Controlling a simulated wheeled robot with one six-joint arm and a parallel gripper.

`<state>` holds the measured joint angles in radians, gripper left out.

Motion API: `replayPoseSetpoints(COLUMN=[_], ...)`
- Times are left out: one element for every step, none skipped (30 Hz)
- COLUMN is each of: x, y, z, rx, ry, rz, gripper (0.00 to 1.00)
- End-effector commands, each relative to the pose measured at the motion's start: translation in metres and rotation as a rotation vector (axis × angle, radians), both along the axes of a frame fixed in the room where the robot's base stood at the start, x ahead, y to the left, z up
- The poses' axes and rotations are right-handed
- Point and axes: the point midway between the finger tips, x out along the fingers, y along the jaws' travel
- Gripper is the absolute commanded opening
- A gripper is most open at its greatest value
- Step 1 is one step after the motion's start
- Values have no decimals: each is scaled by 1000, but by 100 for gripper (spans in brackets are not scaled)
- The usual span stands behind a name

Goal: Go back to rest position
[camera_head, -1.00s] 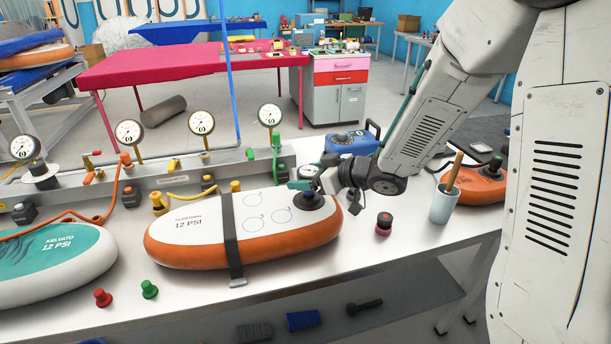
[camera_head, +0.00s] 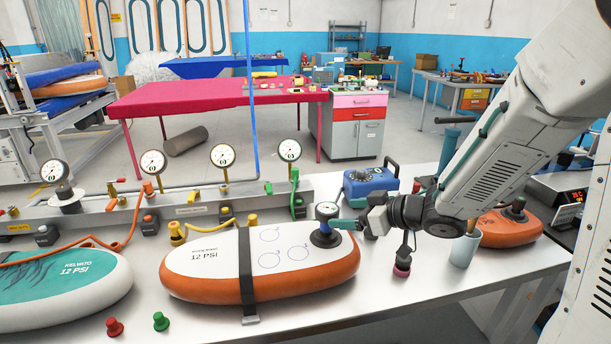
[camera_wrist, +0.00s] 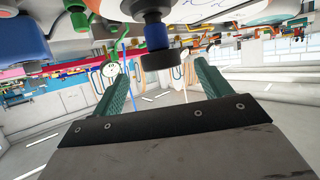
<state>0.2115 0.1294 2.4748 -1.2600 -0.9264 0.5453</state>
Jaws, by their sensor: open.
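My gripper (camera_head: 345,224) is at the right end of the orange-and-white board (camera_head: 205,262), beside a small pressure gauge (camera_head: 326,211). The gauge stands upright on the board's dark valve. In the wrist view, which is upside down, my gripper's two green fingers (camera_wrist: 160,78) are spread apart. A dark round part with a blue band (camera_wrist: 156,38) shows between or beyond them, apparently the gauge; I cannot tell whether a finger touches it. My arm reaches in from the right, bent and low over the bench.
A blue pump box (camera_head: 370,184) stands behind my gripper. A red-and-black knob (camera_head: 402,264), a grey cup (camera_head: 465,250) and another orange board (camera_head: 510,228) are near my arm. Several dial gauges line the rail (camera_head: 190,211). A teal board (camera_head: 75,285) lies left.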

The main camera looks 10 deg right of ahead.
Motion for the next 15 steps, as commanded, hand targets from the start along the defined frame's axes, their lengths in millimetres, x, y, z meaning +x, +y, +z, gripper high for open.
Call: replayPoseSetpoints(x=[1,2,4,6,8,9,9,9,5,1,-5,-14,-23,-33,-48], y=[-3,-7,-14,-21,-30,-44,-56,-69,-86,-98,-110,-124,-133,-141,-149], z=[-4,-7,-13,-19,-25,-35,-40,-43,-45,-45,-44,-41,-39,-36,-31], rx=[-23,-47,-82,-115,-151,-204,-248,-294,-355,-396,-437,-484,-516,-544,-576], ry=[5,10,21,36,53,83,107,132,168,198,230,277,315,356,414], rz=[-9,-22,-52,-81,-117,-172,-220,-272,-341,-393,-443,-507,-551,-596,-648], gripper=[77,77,77,77,77,77,77,77,77,77,77,77,77,77,77])
